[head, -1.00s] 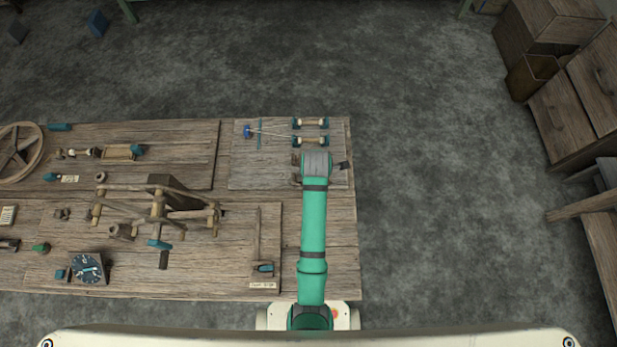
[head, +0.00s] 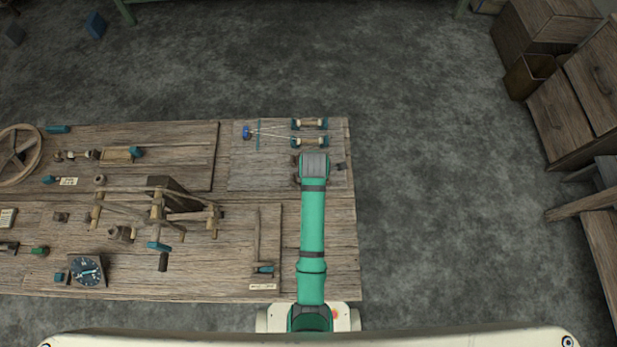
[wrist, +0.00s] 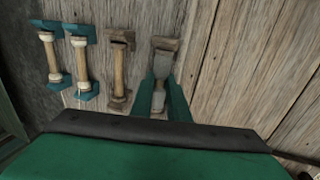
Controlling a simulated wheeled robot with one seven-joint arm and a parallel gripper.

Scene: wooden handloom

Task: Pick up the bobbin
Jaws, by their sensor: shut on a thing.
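A bobbin with a grey wound middle and brown ends (wrist: 165,44) stands out in the wrist view, with the two green fingers of my gripper (wrist: 160,92) on either side of its middle. My gripper is shut on it. I cannot tell whether it is clear of the board. In the head view my wrist hides the fingers and most of this bobbin. To its left in the wrist view are a brown-ended bobbin (wrist: 120,72) and two teal-ended bobbins (wrist: 80,65) (wrist: 51,58). The teal-ended pair also shows in the head view (head: 311,142) (head: 310,123).
Pale threads run from a blue peg (head: 247,132) towards the teal-ended bobbins. A wooden frame with a crank (head: 157,213) and a dial (head: 87,271) occupy the table's left part. Grey floor (head: 430,190) is open right of the table (head: 330,240).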

